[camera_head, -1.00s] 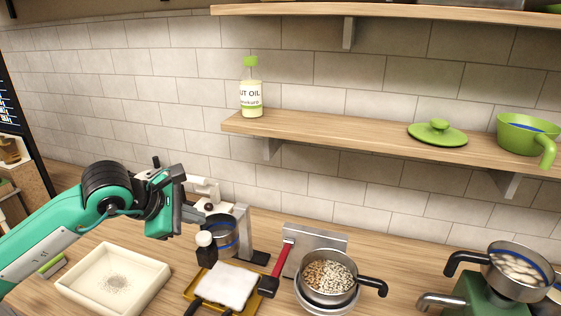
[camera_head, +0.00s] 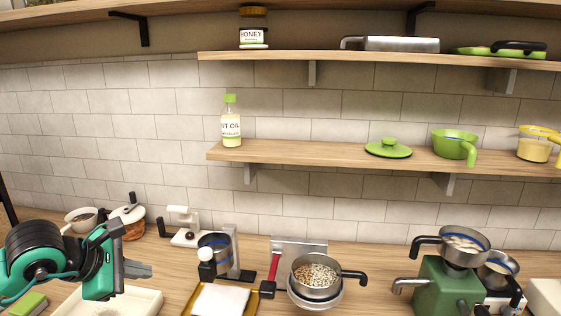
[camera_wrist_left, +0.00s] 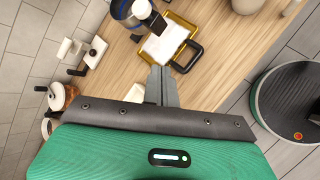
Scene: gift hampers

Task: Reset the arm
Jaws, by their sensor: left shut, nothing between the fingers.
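My left gripper (camera_head: 138,269) is at the lower left of the head view, above the counter and the cream tray. Its fingers are together with nothing between them. In the left wrist view the closed fingers (camera_wrist_left: 161,84) point toward the yellow tray. My left arm comes in from the lower left edge. My right arm and gripper do not show in these frames.
A cream tray (camera_head: 146,302) lies below the gripper. To its right are a yellow tray (camera_head: 196,308) with a white slab, a pan of grains (camera_head: 316,292) and a green grinder (camera_head: 440,285). Shelves above hold an oil bottle (camera_head: 231,125) and a green lid (camera_head: 388,149).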

